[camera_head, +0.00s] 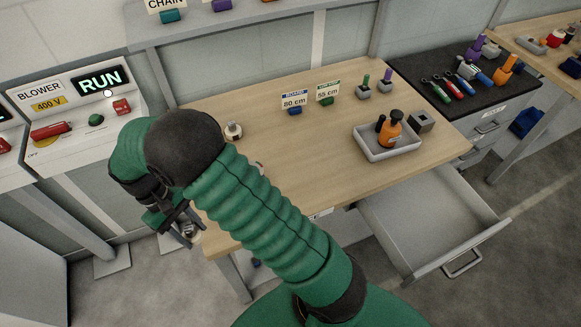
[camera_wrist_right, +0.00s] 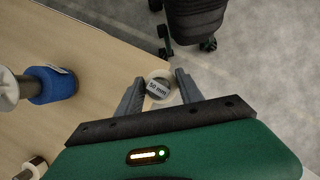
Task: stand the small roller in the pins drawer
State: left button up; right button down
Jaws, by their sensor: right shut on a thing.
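The small roller (camera_wrist_right: 158,88) shows its pale round end with a "50 mm" label in the right wrist view. My right gripper (camera_wrist_right: 160,92) is shut on it, with one finger on each side. In the head view my right gripper (camera_head: 184,229) hangs off the left front edge of the wooden table, and the roller is small and partly hidden there. A grey drawer (camera_head: 425,228) stands open and looks empty under the table's right side. A tag on the table front is mostly hidden by my arm, so I cannot read the drawer's name. My left gripper is not in view.
The wooden table (camera_head: 350,98) bears a grey tray (camera_head: 376,152) with an orange bottle, and signs marked 80 cm and 55 cm. A blue roller (camera_wrist_right: 52,85) lies on the table in the wrist view. A dark tool bench (camera_head: 465,108) stands right. My arm crosses the table's front.

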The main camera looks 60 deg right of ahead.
aim_at(413, 205)
jog(key=k+l+u, duration=0.1)
jog(key=u, duration=0.3)
jog(key=k+u, duration=0.2)
jog(key=u, duration=0.2)
jog(key=k+u, duration=0.2)
jog(key=u, duration=0.2)
jog(key=k+j+u, duration=0.1)
jog(key=u, duration=0.3)
jog(key=k+l+z, duration=0.15)
jog(key=k+z, duration=0.15)
jog(key=z, duration=0.45)
jog(key=l+z, duration=0.1)
jog(key=z, duration=0.8)
jog(key=l+z, duration=0.15)
jog(key=z, duration=0.75)
jog(key=l+z, duration=0.15)
jog(key=z, duration=0.3)
jog(key=k, duration=0.05)
